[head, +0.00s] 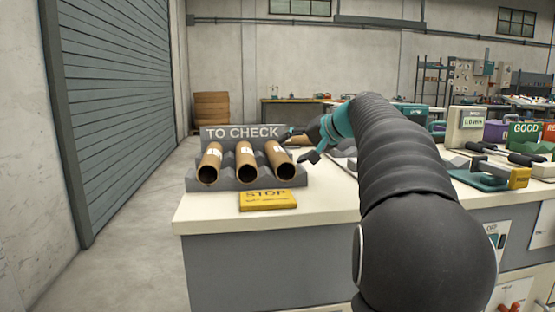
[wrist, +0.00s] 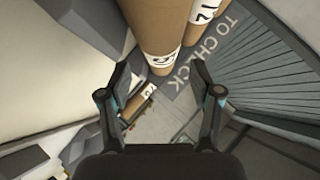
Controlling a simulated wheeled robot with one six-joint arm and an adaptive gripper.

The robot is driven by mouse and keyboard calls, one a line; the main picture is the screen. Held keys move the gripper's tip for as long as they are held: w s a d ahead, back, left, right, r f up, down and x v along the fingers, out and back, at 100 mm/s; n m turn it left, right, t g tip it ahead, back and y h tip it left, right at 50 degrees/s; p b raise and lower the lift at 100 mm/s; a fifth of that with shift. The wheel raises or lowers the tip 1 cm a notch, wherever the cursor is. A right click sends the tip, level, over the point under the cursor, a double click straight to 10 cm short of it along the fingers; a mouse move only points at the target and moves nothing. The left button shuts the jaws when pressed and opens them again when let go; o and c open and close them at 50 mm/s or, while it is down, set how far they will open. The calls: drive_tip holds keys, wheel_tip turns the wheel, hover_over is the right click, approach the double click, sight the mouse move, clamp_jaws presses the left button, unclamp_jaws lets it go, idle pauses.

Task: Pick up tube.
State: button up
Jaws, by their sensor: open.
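Three brown cardboard tubes with white labels lie side by side in a grey rack (head: 240,185) marked TO CHECK: a left tube (head: 209,164), a middle tube (head: 246,163) and a right tube (head: 279,161). Their open ends face the front of the table. My gripper (head: 299,147) is open and empty, beside the right tube at its right. In the wrist view my gripper (wrist: 160,90) has its fingers spread, with a tube (wrist: 155,22) with a labelled side at the top between them. Another tube (wrist: 201,10) shows behind it. Whether a finger touches a tube cannot be told.
A yellow STOP block (head: 267,200) lies in front of the rack on the white table (head: 325,205). A gauge box (head: 466,127) and a green GOOD bin (head: 523,132) stand at the right. A grey shutter (head: 120,100) is on the left, with open floor beside it.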

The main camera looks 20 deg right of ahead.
drive_tip(key=shift+x, duration=3.05)
drive_tip(key=c, duration=0.9)
